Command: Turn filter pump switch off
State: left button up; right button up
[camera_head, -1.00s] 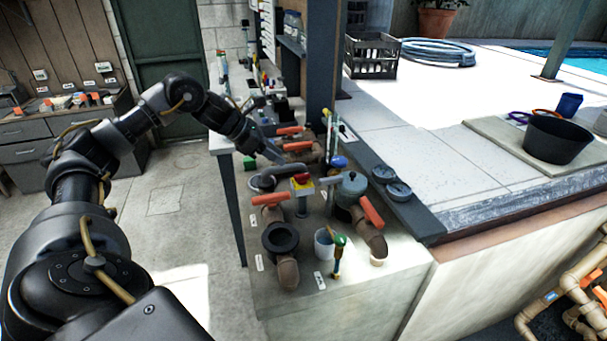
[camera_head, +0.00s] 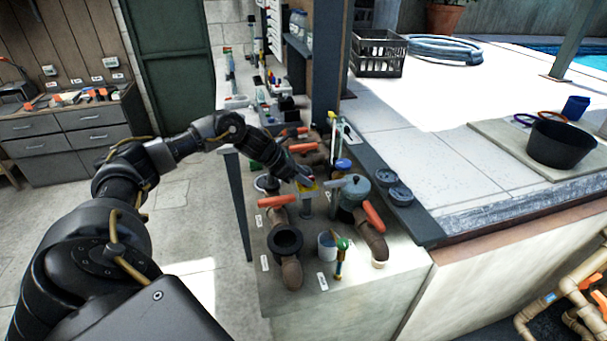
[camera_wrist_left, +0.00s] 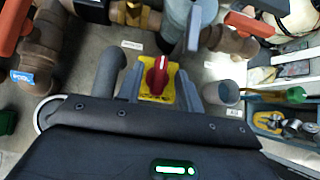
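The pump switch is a red rotary knob (camera_wrist_left: 157,76) on a yellow plate (camera_wrist_left: 158,97), on a grey post (camera_head: 306,206) among the pipes. In the head view my gripper largely covers the knob. My left gripper (camera_head: 305,180) is over the switch. In the left wrist view my left gripper (camera_wrist_left: 160,83) has its grey fingers apart, one on each side of the yellow plate. The red knob stands between them, its handle pointing roughly up and down in that picture. I cannot tell whether a finger touches it. My right gripper is in neither view.
Orange-handled valves (camera_head: 276,203) and (camera_head: 373,214) flank the switch. A grey-lidded filter pot (camera_head: 355,188) stands close on its right. A white cup (camera_head: 327,245) and a green-topped brass fitting (camera_head: 342,245) are in front. A dark post (camera_head: 331,60) rises behind.

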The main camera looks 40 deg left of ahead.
pick_arm(q)
grip_shut()
jog(key=shift+d, duration=0.1)
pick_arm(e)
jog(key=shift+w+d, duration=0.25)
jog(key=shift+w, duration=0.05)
